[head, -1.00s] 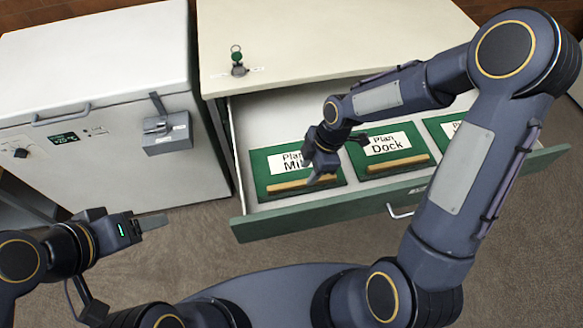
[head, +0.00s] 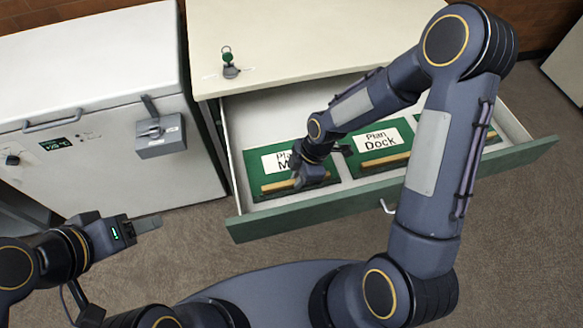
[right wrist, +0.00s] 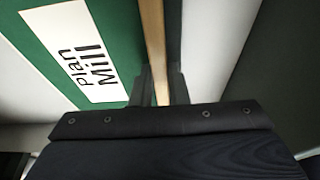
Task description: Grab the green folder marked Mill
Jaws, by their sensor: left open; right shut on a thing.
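The green folder marked Plan Mill (head: 260,160) lies at the left end of the open drawer, with a white label and a wooden strip along its front edge. My right gripper (head: 305,185) is over its right part and covers some of the label. In the right wrist view the folder (right wrist: 45,25) fills the upper left, and my right gripper (right wrist: 162,90) is shut on its wooden strip (right wrist: 154,40). My left gripper (head: 145,224) is open and empty, low at the left in front of the white cabinet.
The open drawer (head: 300,217) also holds a green folder marked Plan Dock (head: 380,140) and another folder, mostly hidden by my right arm. A white chest (head: 90,90) with a latch is at the left.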

